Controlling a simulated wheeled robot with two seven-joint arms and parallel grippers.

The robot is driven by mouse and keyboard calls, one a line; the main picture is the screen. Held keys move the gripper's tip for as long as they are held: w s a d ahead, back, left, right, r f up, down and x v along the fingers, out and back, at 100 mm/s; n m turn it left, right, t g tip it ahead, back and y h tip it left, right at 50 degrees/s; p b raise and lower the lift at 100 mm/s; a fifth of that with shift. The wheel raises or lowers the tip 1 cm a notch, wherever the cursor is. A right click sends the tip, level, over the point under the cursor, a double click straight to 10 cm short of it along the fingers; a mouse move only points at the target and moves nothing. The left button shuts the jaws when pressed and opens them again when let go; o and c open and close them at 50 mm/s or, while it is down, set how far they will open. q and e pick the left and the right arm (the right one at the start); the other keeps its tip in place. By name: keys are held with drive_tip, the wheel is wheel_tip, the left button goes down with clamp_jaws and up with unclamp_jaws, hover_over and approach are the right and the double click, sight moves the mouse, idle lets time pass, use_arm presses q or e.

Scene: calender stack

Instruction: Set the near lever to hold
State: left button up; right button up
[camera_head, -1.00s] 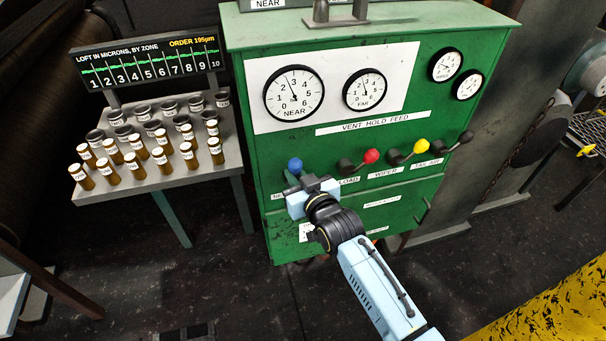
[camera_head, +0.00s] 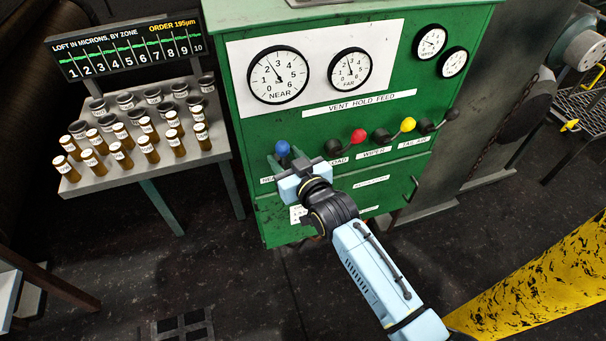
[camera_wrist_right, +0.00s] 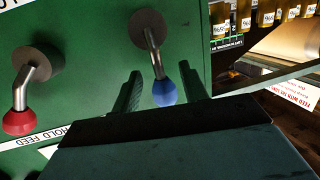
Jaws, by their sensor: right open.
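The near lever, with a blue knob (camera_head: 283,148), is at the left end of the lever row on the green cabinet (camera_head: 420,20). Its label is partly hidden by my right gripper. My right gripper (camera_head: 296,166) is open at this lever, its fingers pointing at the panel. In the right wrist view the blue knob (camera_wrist_right: 164,92) shows between the two spread fingers (camera_wrist_right: 158,92), with gaps on both sides. The lever's grey stem runs from the knob to a round hub. A strip above the levers reads VENT HOLD FEED (camera_head: 352,103). My left gripper is out of view.
Levers with red (camera_head: 358,136), yellow (camera_head: 407,124) and black (camera_head: 452,114) knobs stand to the right. The NEAR dial (camera_head: 278,75) and FAR dial (camera_head: 350,68) are above. A table (camera_head: 150,180) with several labelled vials stands left. A yellow post (camera_head: 540,280) is at lower right.

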drive_tip(key=v, duration=1.2)
drive_tip(key=shift+p, duration=0.45)
drive_tip(key=s+d+f+g+h+b, duration=0.1)
drive_tip(key=s+d+f+g, duration=0.15)
drive_tip(key=f, duration=0.75)
drive_tip(key=s+d+f+m+g+h, duration=0.1)
drive_tip(key=s+d+f+h, duration=0.15)
drive_tip(key=f, duration=0.75)
drive_tip(key=s+d+f+g+h+b, duration=0.15)
drive_tip(key=s+d+f, duration=0.25)
drive_tip(key=f, duration=0.6)
drive_tip(key=s+d+f+g, duration=0.2)
drive_tip(key=s+d+f, duration=0.2)
drive_tip(key=s, duration=0.6)
drive_tip(key=s+d+f+m+g+h, duration=0.1)
drive_tip(key=s+d+f+g, duration=0.2)
drive_tip(key=s+f, duration=0.6)
drive_tip(key=s+d+f+m+g+h+b, duration=0.1)
drive_tip(key=s+d+f+g, duration=0.2)
drive_tip(key=s+f, duration=0.3)
drive_tip(key=s+d, duration=0.1)
drive_tip(key=s, duration=0.4)
drive_tip(key=shift+s+d+f, duration=0.25)
drive_tip(key=shift+s+d, duration=0.1)
drive_tip(key=shift+d, duration=0.05)
